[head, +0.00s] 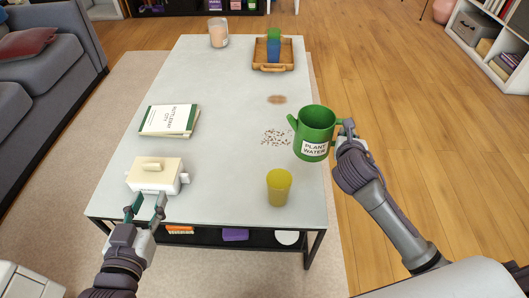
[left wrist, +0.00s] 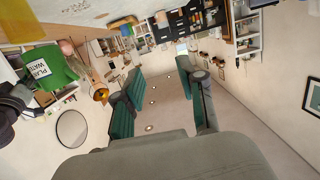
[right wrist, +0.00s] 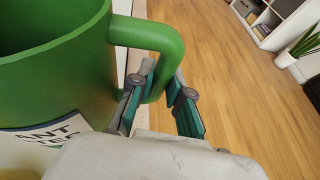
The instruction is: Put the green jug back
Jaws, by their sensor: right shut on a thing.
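The green jug (head: 314,122), with a white plant water label, is upright at the right edge of the table (head: 215,120). I cannot tell whether its base touches the tabletop. My right gripper (head: 347,130) is shut on the jug's handle. In the right wrist view the fingers (right wrist: 161,80) are on either side of the handle (right wrist: 168,42). The jug (left wrist: 50,70) also shows in the left wrist view. My left gripper (head: 146,205) is open and empty by the table's near left corner, just in front of the butter dish (head: 155,178).
A yellow cup (head: 278,188) stands near the jug, with crumbs (head: 275,137) and a brown stain (head: 277,99) beyond. A book (head: 168,121) lies at left. A candle (head: 218,33) and a wooden tray (head: 272,68) holding a blue-green stack are at the back. The table's middle is clear.

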